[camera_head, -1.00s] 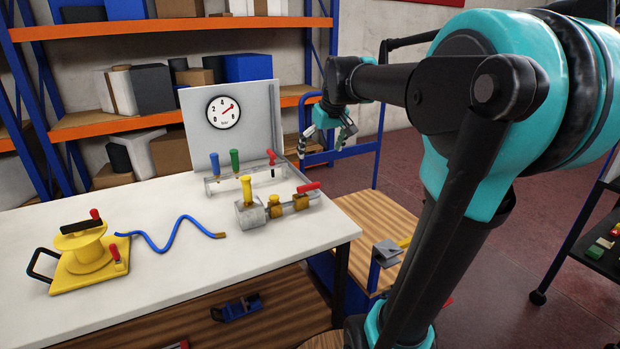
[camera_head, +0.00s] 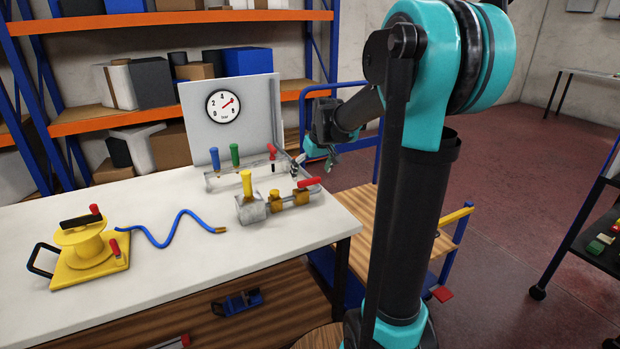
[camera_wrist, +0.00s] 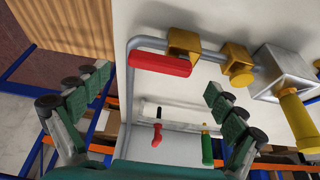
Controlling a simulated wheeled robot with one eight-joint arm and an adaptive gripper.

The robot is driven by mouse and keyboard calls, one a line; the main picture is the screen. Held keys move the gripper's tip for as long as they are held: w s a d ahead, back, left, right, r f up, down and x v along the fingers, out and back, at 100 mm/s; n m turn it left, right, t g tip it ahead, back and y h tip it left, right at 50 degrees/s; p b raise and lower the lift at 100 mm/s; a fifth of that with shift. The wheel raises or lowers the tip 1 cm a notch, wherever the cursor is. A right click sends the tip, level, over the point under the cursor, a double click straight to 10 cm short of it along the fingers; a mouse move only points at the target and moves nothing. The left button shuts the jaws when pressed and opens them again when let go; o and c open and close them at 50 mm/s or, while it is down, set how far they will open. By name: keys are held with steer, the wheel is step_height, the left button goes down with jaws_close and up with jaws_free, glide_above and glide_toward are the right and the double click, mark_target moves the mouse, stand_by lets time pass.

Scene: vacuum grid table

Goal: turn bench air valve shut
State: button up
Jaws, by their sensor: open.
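The bench air valve is a brass body (camera_head: 301,196) with a red lever (camera_head: 309,182) on a pipe at the right end of the bench. The lever lies roughly along the pipe, pointing to the bench's right end. In the wrist view the red lever (camera_wrist: 160,63) shows between the fingertips, with the brass body (camera_wrist: 184,43) just beyond it. My gripper (camera_head: 312,164) is above and behind the lever in the head view. Its green-padded fingers (camera_wrist: 158,80) are spread wide in the wrist view and hold nothing. I see no contact with the lever.
A rack of blue, green and red-handled tools (camera_head: 235,157) stands behind the valve. A yellow-handled metal block (camera_head: 248,207) is left of it. A gauge (camera_head: 223,106) on the panel points upper right. A blue hose (camera_head: 170,238) and yellow reel (camera_head: 85,250) lie further left.

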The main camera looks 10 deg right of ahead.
mark_target(309, 183)
steer(key=shift+x, duration=1.3)
steer(key=shift+c, duration=0.3)
steer(key=c, duration=1.6)
